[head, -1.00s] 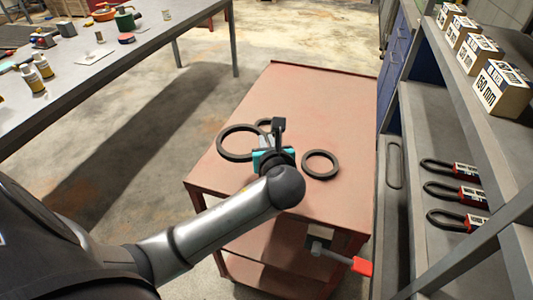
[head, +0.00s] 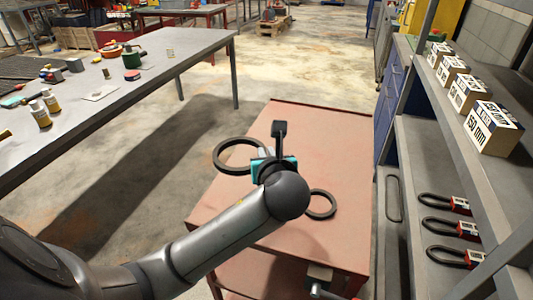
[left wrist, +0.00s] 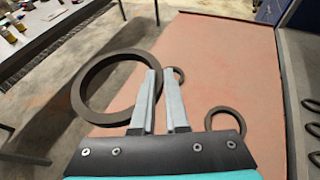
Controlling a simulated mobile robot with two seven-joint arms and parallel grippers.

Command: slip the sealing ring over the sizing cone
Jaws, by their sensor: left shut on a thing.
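My left gripper (head: 264,157) is shut on the large dark sealing ring (head: 233,141), holding it by its near right side. The ring sticks out to the left of the fingers, over the left edge of the red cart. In the left wrist view the two fingers (left wrist: 160,88) close at the lower right of this ring (left wrist: 84,83). I cannot make out the sizing cone for certain among the small things on the bench. My right gripper is not in view.
A smaller dark ring (head: 332,206) lies on the red cart top (head: 340,140), and a smaller one (left wrist: 180,75) shows behind the fingers. A grey workbench (head: 150,80) with bottles and cans stands at left. Shelves with boxes (head: 492,128) stand at right. Floor between is clear.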

